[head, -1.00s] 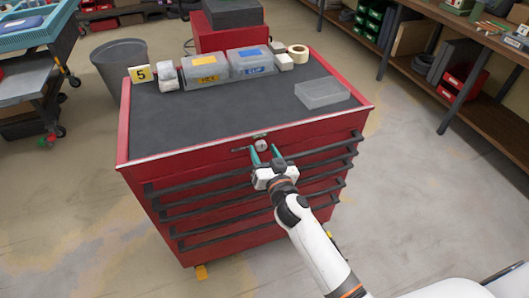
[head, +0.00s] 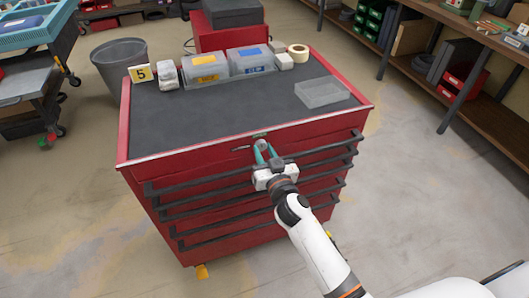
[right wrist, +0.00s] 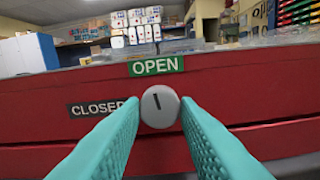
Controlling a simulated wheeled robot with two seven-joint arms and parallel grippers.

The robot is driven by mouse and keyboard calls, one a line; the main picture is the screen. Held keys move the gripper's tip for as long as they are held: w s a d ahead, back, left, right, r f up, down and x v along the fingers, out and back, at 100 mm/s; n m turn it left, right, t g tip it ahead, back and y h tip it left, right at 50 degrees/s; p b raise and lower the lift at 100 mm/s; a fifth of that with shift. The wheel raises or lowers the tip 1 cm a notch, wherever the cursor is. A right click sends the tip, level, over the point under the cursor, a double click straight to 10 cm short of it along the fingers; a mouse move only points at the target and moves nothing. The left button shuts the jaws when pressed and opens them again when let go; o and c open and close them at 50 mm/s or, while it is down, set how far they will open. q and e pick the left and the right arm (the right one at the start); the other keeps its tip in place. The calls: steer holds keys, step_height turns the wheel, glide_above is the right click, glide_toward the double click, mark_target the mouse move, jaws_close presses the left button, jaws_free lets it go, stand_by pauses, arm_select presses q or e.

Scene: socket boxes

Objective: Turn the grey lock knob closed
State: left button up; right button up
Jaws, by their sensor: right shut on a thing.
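The grey lock knob (right wrist: 159,107) is on the red front of the tool cabinet. Its dark slot stands nearly upright, toward the green OPEN label (right wrist: 156,66) above it. A dark CLOSED label (right wrist: 98,107) is to its left, partly covered by a fingertip. My right gripper (right wrist: 159,112) has its two teal fingers on either side of the knob and is shut on it. In the head view the right gripper (head: 266,150) is at the top of the cabinet front, with the knob between its fingertips. My left gripper is not in view.
The red cabinet (head: 225,240) has several drawers with dark bar handles below the knob. On its dark top (head: 210,115) stand clear bins (head: 207,70), a clear tray (head: 322,92) and a tape roll (head: 298,53). A grey bin (head: 120,65) stands behind left.

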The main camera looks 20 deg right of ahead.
steer(key=n, duration=1.2)
steer(key=shift+n, duration=2.2)
steer(key=o, duration=1)
